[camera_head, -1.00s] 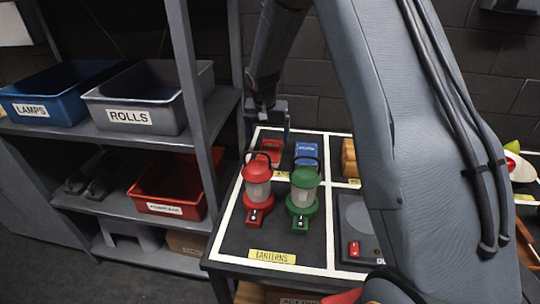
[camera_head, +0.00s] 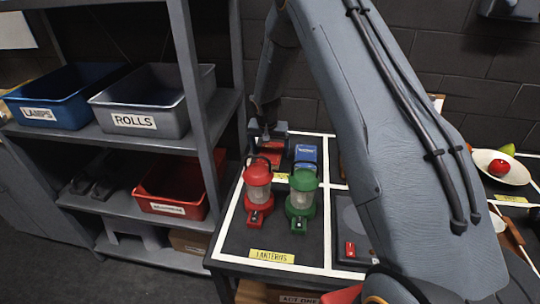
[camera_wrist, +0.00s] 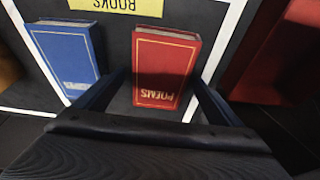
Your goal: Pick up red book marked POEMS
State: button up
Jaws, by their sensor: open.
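The red book marked POEMS (camera_wrist: 165,70) lies flat on the dark table, with its title upside down in the wrist view. In the head view a part of the red book (camera_head: 271,159) shows below my gripper (camera_head: 268,138). My gripper is open above it. In the wrist view the fingers of my gripper (camera_wrist: 160,88) come in on either side of the book's near end, and nothing is held. I cannot tell how high the fingers are above the table.
A blue book (camera_wrist: 64,57) lies beside the red one, close to one finger. A yellow BOOKS label (camera_wrist: 125,5) is past them. A red lantern (camera_head: 258,190) and a green lantern (camera_head: 302,196) stand nearer the head camera. A shelf with bins (camera_head: 150,105) is at left.

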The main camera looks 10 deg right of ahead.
jog(key=c, duration=1.3)
jog(key=shift+r, duration=0.15)
